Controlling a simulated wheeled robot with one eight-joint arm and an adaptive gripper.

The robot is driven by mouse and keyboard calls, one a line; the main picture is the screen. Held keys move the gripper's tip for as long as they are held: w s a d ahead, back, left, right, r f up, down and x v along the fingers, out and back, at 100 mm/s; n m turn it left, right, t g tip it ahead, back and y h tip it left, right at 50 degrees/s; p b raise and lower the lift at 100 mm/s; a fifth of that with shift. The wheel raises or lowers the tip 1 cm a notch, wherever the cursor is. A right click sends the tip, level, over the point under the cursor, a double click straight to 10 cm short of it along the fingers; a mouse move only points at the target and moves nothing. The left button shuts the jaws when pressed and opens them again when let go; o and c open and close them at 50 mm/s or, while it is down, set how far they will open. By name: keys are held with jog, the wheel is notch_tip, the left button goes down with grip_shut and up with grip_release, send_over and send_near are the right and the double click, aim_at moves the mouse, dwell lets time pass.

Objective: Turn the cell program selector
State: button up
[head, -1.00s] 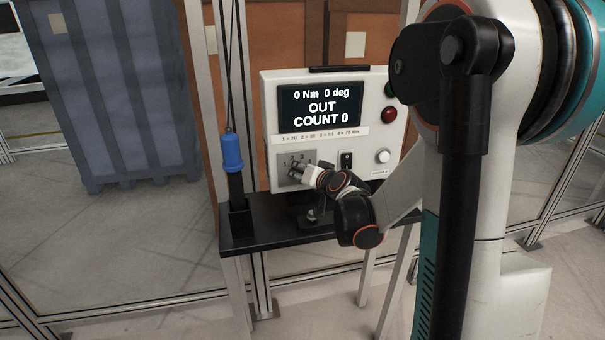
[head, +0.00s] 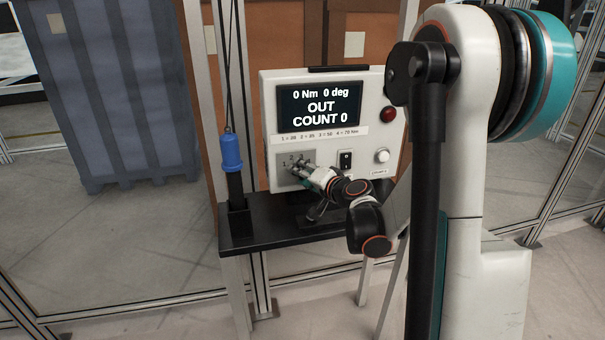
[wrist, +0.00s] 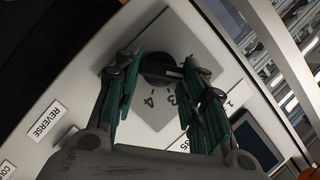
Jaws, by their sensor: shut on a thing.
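The program selector is a dark round knob (wrist: 160,68) on a light grey square plate with numbers around it. In the head view the plate (head: 284,178) is at the lower left of the white controller box (head: 268,110). My gripper (wrist: 155,72) has its fingers on both sides of the knob and is shut on it. In the head view my gripper (head: 305,172) reaches the plate from the lower right and hides most of the knob. The screen (head: 320,105) reads "0 Nm 0 deg OUT COUNT 0".
A blue and black tool (head: 232,155) hangs at the left over the black shelf (head: 275,236). A "REVERSE" label (wrist: 47,120) shows in the wrist view.

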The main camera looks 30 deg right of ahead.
jog(key=shift+f+m+t+y, duration=0.15)
jog(key=shift+m+t+y, duration=0.2)
jog(key=shift+m, duration=0.65)
jog(key=o, duration=1.1)
jog(key=shift+c, duration=0.2)
jog(key=shift+d, duration=0.1)
jog(key=s+d+r, duration=0.1)
jog(key=s, duration=1.1)
jog(key=shift+r, duration=0.25)
jog(key=shift+w, duration=0.1)
